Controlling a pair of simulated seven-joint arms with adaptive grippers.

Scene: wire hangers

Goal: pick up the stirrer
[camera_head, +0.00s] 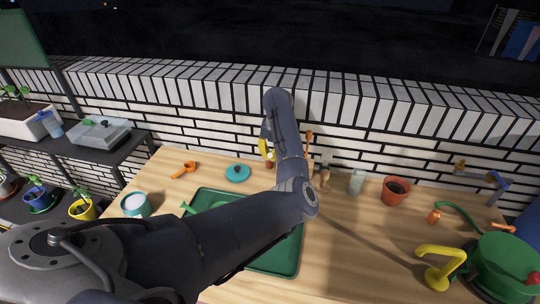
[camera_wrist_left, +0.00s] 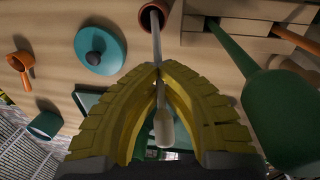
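The stirrer (camera_wrist_left: 163,128) is a pale thin rod with a wider paddle end. In the left wrist view it stands with its far end in a small terracotta cup (camera_wrist_left: 153,15) and its paddle end toward the camera. My left gripper (camera_wrist_left: 157,70) has yellow fingers whose tips meet on the rod, with the paddle between them. In the head view my left gripper (camera_head: 266,149) is at the back of the table near the brick wall. The arm hides most of that spot, and the stirrer cannot be made out there. My right gripper is not in view.
A teal lid (camera_wrist_left: 101,47) and an orange scoop (camera_wrist_left: 20,62) lie nearby. A wooden holder (camera_wrist_left: 262,32) bears tools, including a large green handle (camera_wrist_left: 285,115) close to my fingers. A green tray (camera_head: 286,257) lies below my arm.

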